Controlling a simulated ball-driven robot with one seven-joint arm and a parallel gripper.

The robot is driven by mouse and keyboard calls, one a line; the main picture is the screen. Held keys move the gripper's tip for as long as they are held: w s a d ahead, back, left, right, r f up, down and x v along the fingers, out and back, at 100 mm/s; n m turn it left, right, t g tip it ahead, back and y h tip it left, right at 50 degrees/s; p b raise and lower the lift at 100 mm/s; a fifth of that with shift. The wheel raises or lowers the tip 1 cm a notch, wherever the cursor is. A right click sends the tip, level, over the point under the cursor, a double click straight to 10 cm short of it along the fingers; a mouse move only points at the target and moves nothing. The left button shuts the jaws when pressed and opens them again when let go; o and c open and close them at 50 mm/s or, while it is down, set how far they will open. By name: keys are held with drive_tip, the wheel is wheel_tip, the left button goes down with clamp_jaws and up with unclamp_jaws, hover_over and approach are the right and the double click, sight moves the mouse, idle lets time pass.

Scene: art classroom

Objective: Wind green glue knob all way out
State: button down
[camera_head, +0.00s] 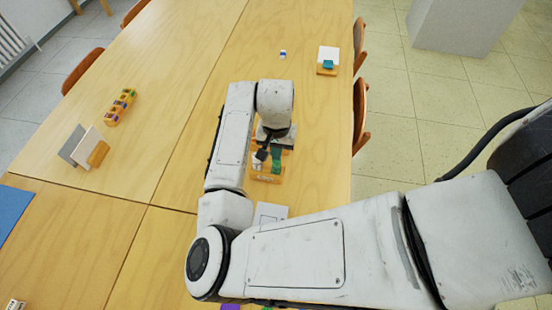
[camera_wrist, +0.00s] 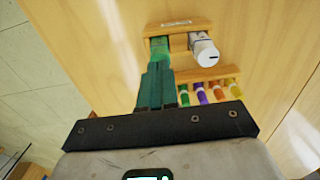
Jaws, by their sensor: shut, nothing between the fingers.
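A wooden holder (camera_wrist: 194,26) with a small label carries a green glue stick (camera_wrist: 159,48) and a white glue stick (camera_wrist: 204,50) side by side. The holder (camera_head: 268,178) also shows on the table in the head view, partly under my arm. My gripper (camera_wrist: 157,68) has teal fingers, shut with nothing between them. Its fingertips overlap the near end of the green glue in the wrist view; I cannot tell whether they touch it. The green glue's knob is not clearly visible. In the head view the fingers (camera_head: 277,155) point down at the holder.
A second wooden rack (camera_wrist: 205,74) with several coloured tubes stands close to the glue holder. A white sheet (camera_head: 270,213) lies near it on the table. A white board on a wooden stand (camera_head: 327,68) is farther back.

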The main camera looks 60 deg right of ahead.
drive_tip(key=shift+f+b, duration=0.3)
drive_tip(key=shift+f, duration=0.3)
drive_tip(key=shift+r+p, duration=0.55)
drive_tip(key=shift+p, duration=0.05)
idle(0.3)
drive_tip(key=shift+c, duration=0.4)
unclamp_jaws()
idle(0.5)
idle(0.5)
